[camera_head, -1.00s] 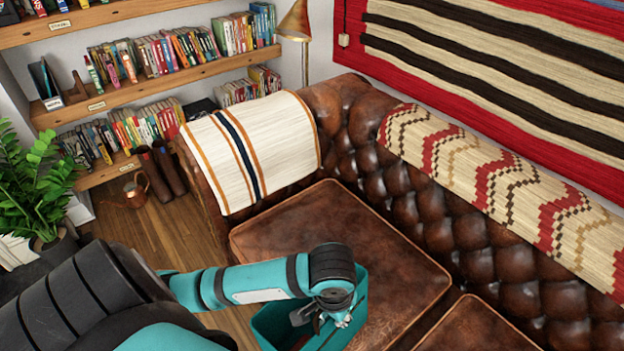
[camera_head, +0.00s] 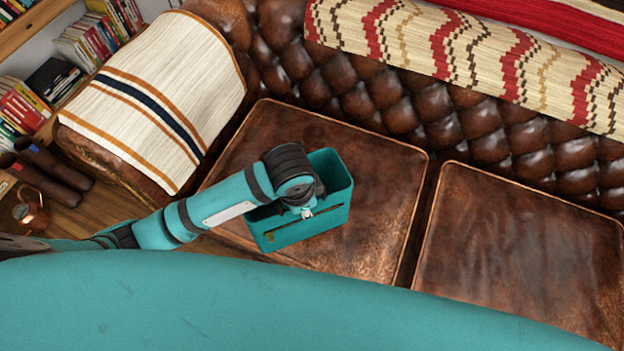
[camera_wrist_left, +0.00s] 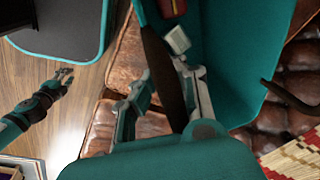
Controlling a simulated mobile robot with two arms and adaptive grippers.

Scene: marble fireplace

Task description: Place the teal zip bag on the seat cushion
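The teal zip bag (camera_head: 330,222) hangs open-topped above the left seat cushion (camera_head: 385,215) in the head view, a zip across its near side. I cannot tell whether its base touches the leather. My left gripper (camera_head: 307,213) is at the bag's near rim. In the left wrist view, the fingers of my left gripper (camera_wrist_left: 163,95) lie on either side of a brown strap-like part of the bag (camera_wrist_left: 235,50); something red shows inside the bag. My right gripper (camera_wrist_left: 63,77) is small in the left wrist view, over the wood floor and away from the bag; its opening is unclear.
The brown leather sofa has a tufted backrest (camera_head: 480,125) and a right seat cushion (camera_head: 520,260), which is bare. A striped blanket (camera_head: 160,95) covers the left armrest. A patterned throw (camera_head: 490,50) lies along the back. Books and a copper can (camera_head: 32,212) are at the left.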

